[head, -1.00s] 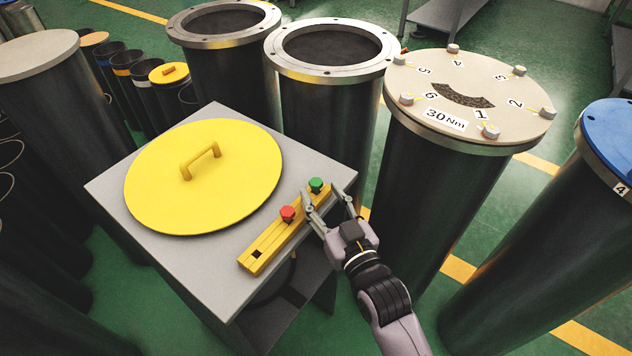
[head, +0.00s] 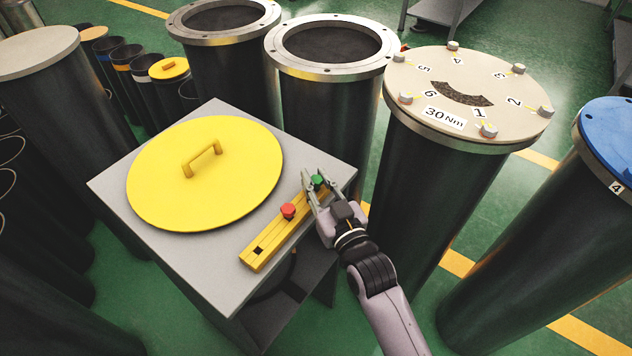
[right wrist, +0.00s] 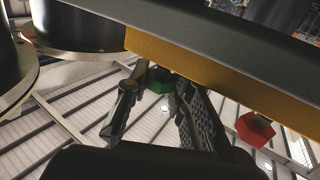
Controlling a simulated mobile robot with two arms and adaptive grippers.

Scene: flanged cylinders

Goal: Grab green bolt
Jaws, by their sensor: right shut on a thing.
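The green bolt (head: 317,180) stands at the far end of the yellow bar-shaped holder (head: 262,250) on the grey table. My right gripper (head: 314,186) is shut on the green bolt, with a finger on each side of its head. The right wrist view shows the green head (right wrist: 157,86) between the two fingers (right wrist: 160,95), by the holder's edge. The bolt's lower part is hidden. A red bolt (head: 288,210) stands in the same holder, nearer the middle. My left gripper is not in the head view.
A yellow round lid (head: 240,190) with a handle covers much of the grey table (head: 225,285). A tall cylinder with a beige numbered flange (head: 410,85) stands close to the right, beyond the gripper. Two open flanged cylinders stand behind the table.

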